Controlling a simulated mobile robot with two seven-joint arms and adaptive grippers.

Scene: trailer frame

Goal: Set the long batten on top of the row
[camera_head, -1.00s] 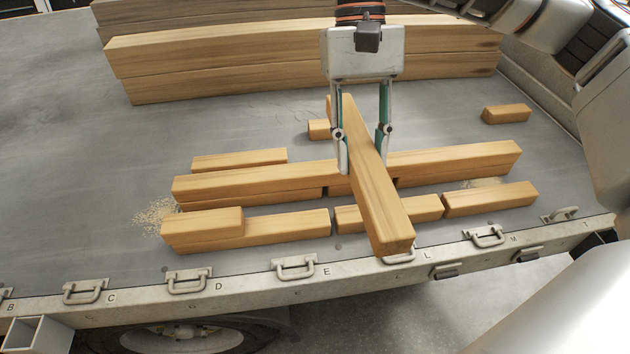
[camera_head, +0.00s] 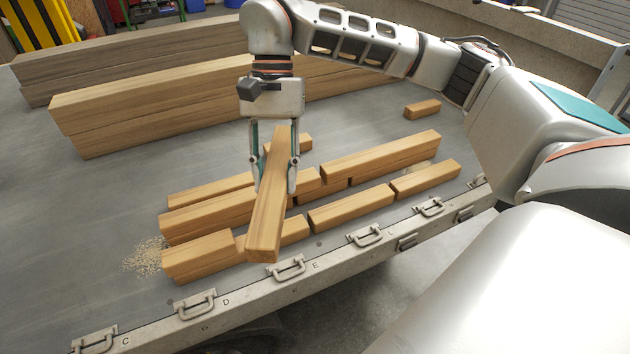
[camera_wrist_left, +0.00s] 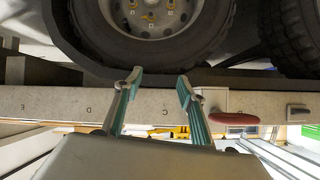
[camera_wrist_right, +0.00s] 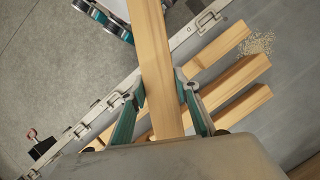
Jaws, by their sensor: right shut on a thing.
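The long batten (camera_head: 265,225) is light wood, held crosswise over the row of short wooden pieces. My right gripper (camera_head: 275,185) is shut on it, a finger on each side. The batten also shows between the fingers in the right wrist view (camera_wrist_right: 153,45). The row has a left upper piece (camera_head: 205,219) and a right upper piece (camera_head: 385,155), with a lower piece (camera_head: 306,183) showing between them. The batten hides part of the row. My left gripper (camera_wrist_left: 159,80) is open and empty in the left wrist view, facing the trailer side and a wheel.
A front line of short pieces (camera_head: 350,211) lies near the bed edge with its metal handles (camera_head: 287,268). A loose block (camera_head: 422,109) lies at the far right. Long stacked beams (camera_head: 150,110) stand behind. Sawdust (camera_head: 145,258) lies at the left. The bed's left part is clear.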

